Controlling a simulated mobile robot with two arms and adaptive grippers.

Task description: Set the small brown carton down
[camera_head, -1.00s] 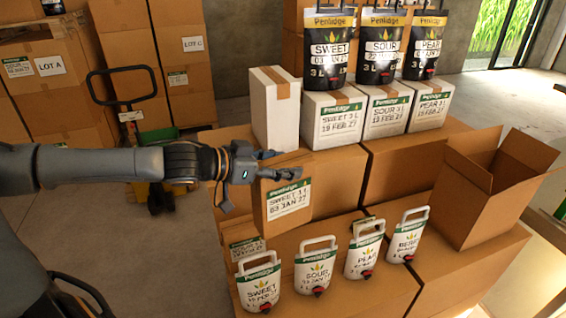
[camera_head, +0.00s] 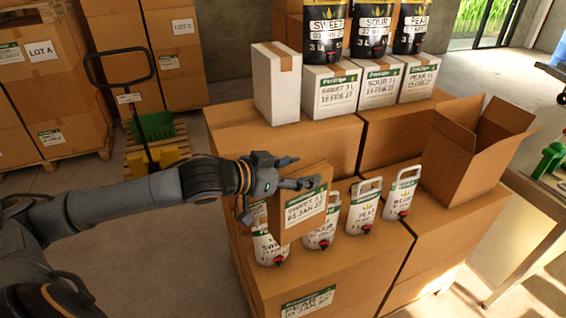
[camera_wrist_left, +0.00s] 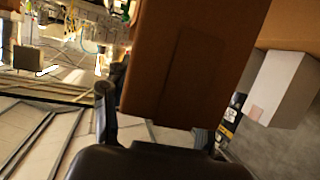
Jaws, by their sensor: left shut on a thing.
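The small brown carton (camera_head: 300,208) has a white and green label reading SWEET and 03 JAN 27. My left gripper (camera_head: 300,176) is shut on its upper part and holds it upright. In the head view the carton hangs in front of the left white pouches and hides parts of them. Whether its bottom touches anything is hard to tell. In the left wrist view the carton (camera_wrist_left: 190,60) fills the middle between the fingers of my left gripper (camera_wrist_left: 155,120). My right gripper is not in view.
White pouches with handles, such as the PEAR one (camera_head: 364,207), stand in a row on large brown boxes (camera_head: 345,262). White cartons (camera_head: 330,92) and black pouches (camera_head: 377,28) stand behind. An open brown box (camera_head: 470,158) is at right, beside a table (camera_head: 545,185). A pallet truck (camera_head: 150,125) stands at left.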

